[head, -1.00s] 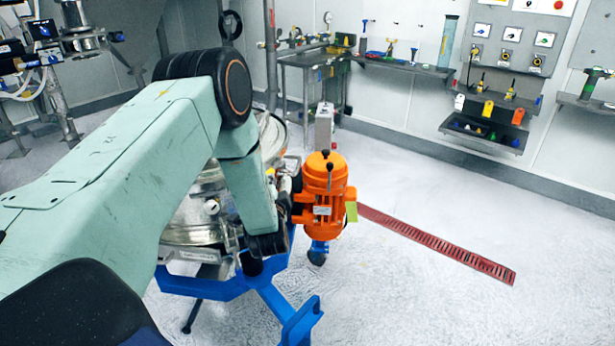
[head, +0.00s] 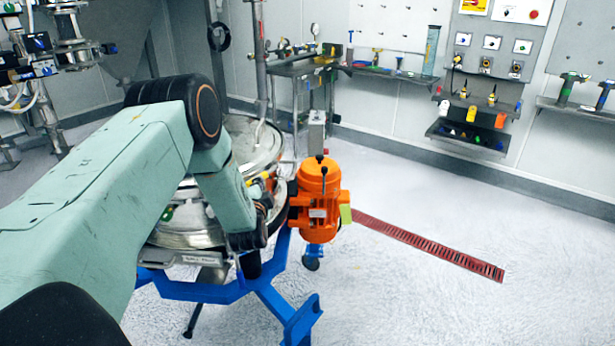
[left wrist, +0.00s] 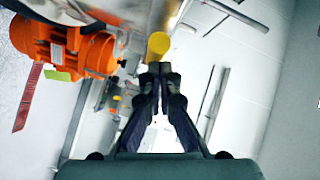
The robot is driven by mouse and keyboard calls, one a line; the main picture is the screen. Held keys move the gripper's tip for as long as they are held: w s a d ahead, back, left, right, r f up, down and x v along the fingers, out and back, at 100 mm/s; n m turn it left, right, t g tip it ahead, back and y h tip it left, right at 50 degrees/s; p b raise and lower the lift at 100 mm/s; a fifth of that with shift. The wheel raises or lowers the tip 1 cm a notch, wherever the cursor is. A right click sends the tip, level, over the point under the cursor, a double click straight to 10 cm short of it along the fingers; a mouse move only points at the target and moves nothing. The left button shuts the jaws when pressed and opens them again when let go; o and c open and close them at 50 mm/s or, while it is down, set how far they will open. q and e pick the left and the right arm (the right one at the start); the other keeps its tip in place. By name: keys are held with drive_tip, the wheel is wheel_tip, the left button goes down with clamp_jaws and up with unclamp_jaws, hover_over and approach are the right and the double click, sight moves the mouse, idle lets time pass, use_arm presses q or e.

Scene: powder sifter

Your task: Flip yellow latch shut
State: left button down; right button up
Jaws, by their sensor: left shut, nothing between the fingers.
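The yellow latch appears as a round yellow end (left wrist: 158,45) just beyond my fingertips in the left wrist view. I cannot tell if it touches them or how far it is turned. In the head view a small yellow piece (head: 270,183) shows between my arm and the orange motor. My left gripper (left wrist: 160,70) is shut and empty, with its tips together below the yellow end. In the head view my forearm hides much of the steel sifter (head: 188,234). My right gripper is not in view.
The orange motor (head: 319,205) stands right beside the sifter and also shows in the left wrist view (left wrist: 80,48). A blue wheeled frame (head: 262,292) carries the sifter. The floor to the right is open, crossed by a red drain grate (head: 430,246). Tool shelves (head: 478,135) line the wall.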

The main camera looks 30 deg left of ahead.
use_arm(q)
drive_tip(key=shift+s+a+r, duration=0.15)
drive_tip(key=shift+a+r, duration=0.1)
drive_tip(key=shift+a, duration=0.25)
idle(0.4)
